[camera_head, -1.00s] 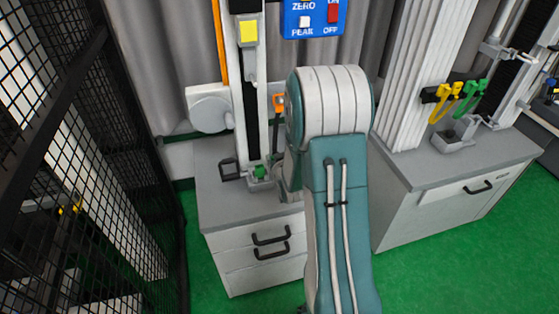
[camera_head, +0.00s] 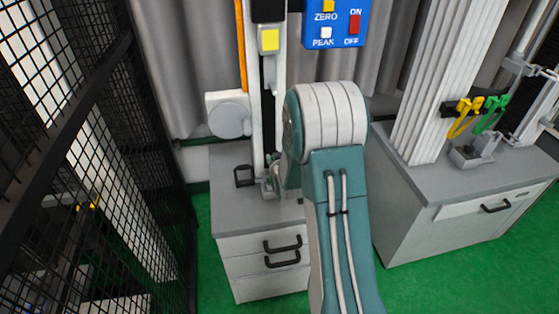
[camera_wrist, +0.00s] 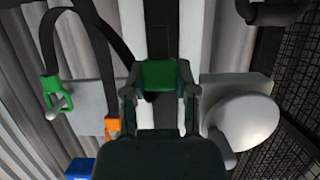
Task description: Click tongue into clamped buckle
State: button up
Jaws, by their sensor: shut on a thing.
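In the wrist view my gripper (camera_wrist: 160,92) has its two dark fingers closed on the sides of a green piece (camera_wrist: 160,75). I cannot tell from its shape whether this is the tongue or part of the buckle. A black strap (camera_wrist: 102,40) curves through the upper left, and part of it runs towards my gripper. In the head view the small grey clamp (camera_head: 268,188) stands at the foot of the column on the left cabinet. My arm covers its right side, and no green buckle shows there. My gripper is mostly hidden behind my arm in that view.
A round grey disc (camera_head: 228,120) sits beside the column. A blue control box (camera_head: 337,22) is above. Black mesh (camera_head: 100,150) stands left; a second cabinet (camera_head: 460,210) stands right.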

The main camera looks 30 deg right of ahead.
jog(key=shift+w+a, duration=0.15)
jog(key=shift+w, duration=0.1)
jog(key=shift+f, duration=2.8)
jog(key=o, duration=0.8)
jog(key=shift+o, duration=0.2)
